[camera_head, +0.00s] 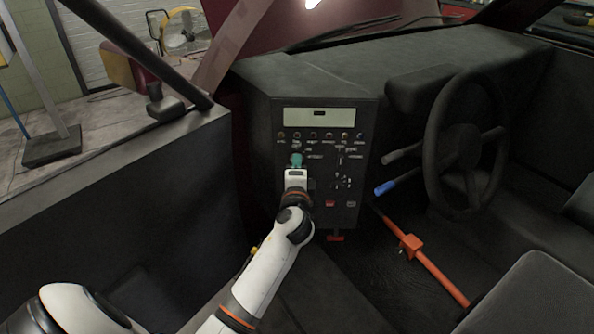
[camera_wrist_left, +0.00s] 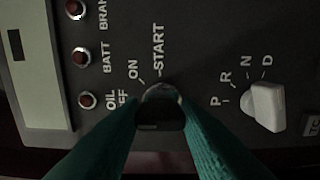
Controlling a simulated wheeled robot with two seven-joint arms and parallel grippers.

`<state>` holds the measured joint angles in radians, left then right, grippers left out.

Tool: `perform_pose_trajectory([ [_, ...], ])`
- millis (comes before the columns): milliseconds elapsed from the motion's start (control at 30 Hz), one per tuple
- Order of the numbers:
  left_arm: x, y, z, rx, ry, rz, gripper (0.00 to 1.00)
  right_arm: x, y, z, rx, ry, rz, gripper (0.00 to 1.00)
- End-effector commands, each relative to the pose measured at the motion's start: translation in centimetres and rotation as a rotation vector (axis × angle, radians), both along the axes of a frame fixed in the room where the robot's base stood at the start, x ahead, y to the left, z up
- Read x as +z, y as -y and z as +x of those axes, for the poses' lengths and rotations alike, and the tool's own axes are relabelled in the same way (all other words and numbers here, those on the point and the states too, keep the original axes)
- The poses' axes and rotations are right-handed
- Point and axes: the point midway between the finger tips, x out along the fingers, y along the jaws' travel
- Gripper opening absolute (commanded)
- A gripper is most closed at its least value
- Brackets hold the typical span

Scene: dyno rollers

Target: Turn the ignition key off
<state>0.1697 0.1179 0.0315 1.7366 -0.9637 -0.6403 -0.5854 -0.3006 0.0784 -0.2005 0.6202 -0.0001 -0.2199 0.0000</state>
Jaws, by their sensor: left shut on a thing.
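The ignition key (camera_wrist_left: 160,112) shows in the left wrist view as a dark grip in a round switch on the dark control panel (camera_head: 283,110). The labels OFF, ON and START curve around its upper left side, and OFF is partly covered. My left gripper (camera_head: 296,160) has teal fingertips and is at the panel in the head view. In the wrist view its fingers are shut on the key, one on each side. I cannot tell which label the key points to. In the head view the gripper hides the key. My right gripper is in neither view.
A white gear knob (camera_wrist_left: 264,106) by the letters P, R, N, D is right of the key in the wrist view. A row of indicator lamps (camera_head: 312,136) lies above the gripper. The steering wheel (camera_head: 466,145) and an orange bar (camera_head: 430,263) stand to the right.

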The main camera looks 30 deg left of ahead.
Motion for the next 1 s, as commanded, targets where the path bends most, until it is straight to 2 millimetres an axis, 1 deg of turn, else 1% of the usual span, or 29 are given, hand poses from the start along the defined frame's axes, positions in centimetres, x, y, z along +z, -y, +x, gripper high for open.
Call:
perform_pose_trajectory([
  [33, -0.22, 0.06, -0.02, 0.0, 0.0, -0.008, 0.06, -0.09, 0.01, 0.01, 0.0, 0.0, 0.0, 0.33],
  [467, -0.21, 0.07, -0.03, -0.001, 0.004, -0.016, 0.06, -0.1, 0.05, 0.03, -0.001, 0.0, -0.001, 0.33],
  [500, -0.21, 0.07, -0.02, -0.001, 0.004, -0.016, 0.34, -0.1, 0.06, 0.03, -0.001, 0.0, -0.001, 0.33],
  [567, -0.19, 0.07, -0.03, -0.001, 0.005, -0.016, 0.44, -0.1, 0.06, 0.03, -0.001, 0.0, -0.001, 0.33],
  [600, -0.18, 0.06, -0.02, -0.001, 0.005, -0.015, 0.5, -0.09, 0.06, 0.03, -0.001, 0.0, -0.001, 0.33],
  [867, -0.07, 0.04, -0.03, 0.0, 0.006, -0.013, 0.51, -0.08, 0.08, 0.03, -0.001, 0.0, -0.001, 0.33],
  [1000, -0.04, 0.5, -0.7, -0.001, 0.006, -0.013, 0.51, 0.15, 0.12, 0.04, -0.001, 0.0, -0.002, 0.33],
])
